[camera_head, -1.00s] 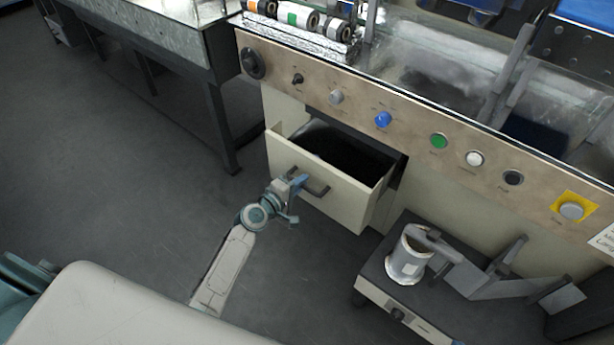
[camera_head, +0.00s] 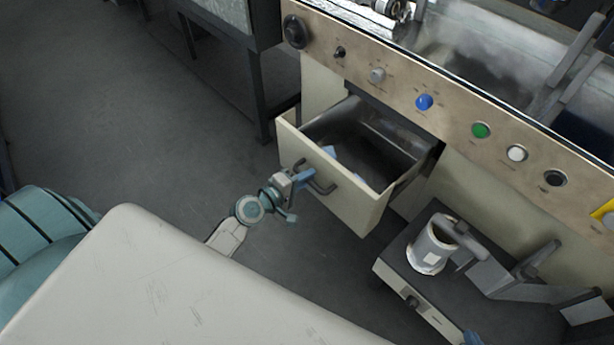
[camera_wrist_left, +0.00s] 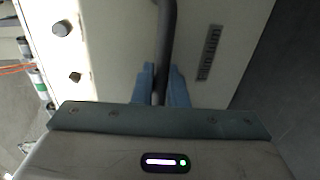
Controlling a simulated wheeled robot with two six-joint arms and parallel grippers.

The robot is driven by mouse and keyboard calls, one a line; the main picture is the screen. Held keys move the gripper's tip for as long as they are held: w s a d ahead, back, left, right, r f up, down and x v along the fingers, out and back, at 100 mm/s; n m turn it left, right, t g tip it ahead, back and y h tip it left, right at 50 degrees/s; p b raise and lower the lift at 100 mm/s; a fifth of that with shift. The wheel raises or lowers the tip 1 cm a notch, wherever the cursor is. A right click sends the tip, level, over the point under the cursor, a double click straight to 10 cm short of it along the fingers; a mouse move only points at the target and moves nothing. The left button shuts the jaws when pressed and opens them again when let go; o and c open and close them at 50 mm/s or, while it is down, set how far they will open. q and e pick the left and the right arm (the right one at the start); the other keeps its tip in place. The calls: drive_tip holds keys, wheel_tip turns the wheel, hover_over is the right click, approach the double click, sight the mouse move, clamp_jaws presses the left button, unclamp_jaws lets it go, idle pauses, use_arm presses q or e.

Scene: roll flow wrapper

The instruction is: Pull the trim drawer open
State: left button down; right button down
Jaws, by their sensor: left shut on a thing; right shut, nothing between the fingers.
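The trim drawer (camera_head: 350,205) is a cream box in the front of the machine, pulled well out, with its dark inside visible from above. Some small pale-blue pieces (camera_head: 329,151) show inside. Its dark bar handle (camera_head: 322,187) is on the front face. My left gripper (camera_head: 306,176) is shut on the handle. In the left wrist view, the blue fingers (camera_wrist_left: 162,88) sit on both sides of the dark handle bar (camera_wrist_left: 166,40).
The machine panel (camera_head: 455,112) with knobs and buttons runs above the drawer. To the right, a low dark unit (camera_head: 470,300) carries a metal cup (camera_head: 430,250). A bench with dark legs (camera_head: 258,110) stands at the left. The floor (camera_head: 150,120) before the drawer is clear.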

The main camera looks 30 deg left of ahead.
use_arm(q)
drive_tip(key=c, duration=1.6)
unclamp_jaws()
drive_tip(key=shift+o, duration=0.2)
drive_tip(key=b+v, duration=0.1)
drive_tip(key=v, duration=1)
use_arm(e)
drive_tip(key=shift+w+a+f+t, duration=0.15)
drive_tip(key=shift+a+f+t, duration=0.05)
drive_tip(key=shift+t, duration=0.3)
use_arm(q)
drive_tip(key=shift+d, duration=0.1)
